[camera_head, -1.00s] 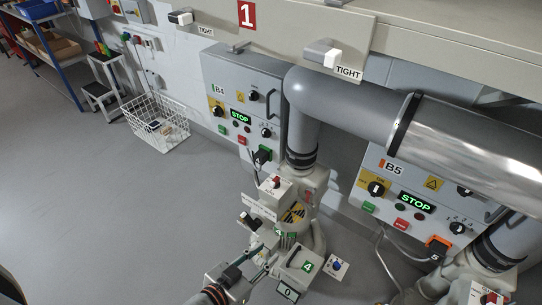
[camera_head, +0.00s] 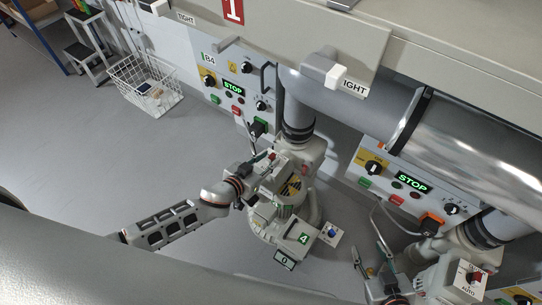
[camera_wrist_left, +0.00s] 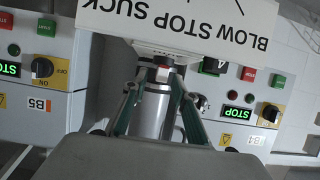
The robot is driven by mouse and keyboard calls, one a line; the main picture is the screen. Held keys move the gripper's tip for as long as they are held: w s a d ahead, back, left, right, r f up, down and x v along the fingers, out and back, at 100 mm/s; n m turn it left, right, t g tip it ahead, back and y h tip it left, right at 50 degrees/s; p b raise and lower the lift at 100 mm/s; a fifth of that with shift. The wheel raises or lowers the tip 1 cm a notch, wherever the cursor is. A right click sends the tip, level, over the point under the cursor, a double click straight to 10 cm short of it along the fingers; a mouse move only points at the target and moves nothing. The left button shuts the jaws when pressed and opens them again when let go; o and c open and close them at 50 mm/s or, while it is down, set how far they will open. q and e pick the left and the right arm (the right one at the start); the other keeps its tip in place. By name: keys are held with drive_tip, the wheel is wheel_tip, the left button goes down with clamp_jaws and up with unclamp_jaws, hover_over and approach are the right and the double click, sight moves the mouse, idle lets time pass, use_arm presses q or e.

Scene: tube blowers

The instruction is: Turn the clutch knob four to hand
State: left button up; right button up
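The red clutch knob four (camera_head: 271,156) is on the small pale box on top of machine 4 (camera_head: 304,238). My left gripper (camera_head: 262,167) is at this box and partly hides it. In the left wrist view the two green-edged fingers of my left gripper (camera_wrist_left: 157,84) stand apart. A small red part, apparently the knob (camera_wrist_left: 163,74), shows between their tips; I cannot tell whether they touch it. My right gripper (camera_head: 363,265) is low at the right, with its fingers apart and nothing between them.
The BLOW STOP SUCK sign (camera_wrist_left: 175,22) is close beyond my left fingertips. Control panels B4 (camera_head: 233,87) and B5 (camera_head: 412,184) both show STOP. A grey pipe (camera_head: 345,95) rises behind machine 4. Another red knob (camera_head: 474,278) sits at lower right.

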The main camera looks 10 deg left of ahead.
use_arm(q)
drive_tip(key=shift+x, duration=1.1)
drive_tip(key=shift+r, duration=0.1)
clamp_jaws()
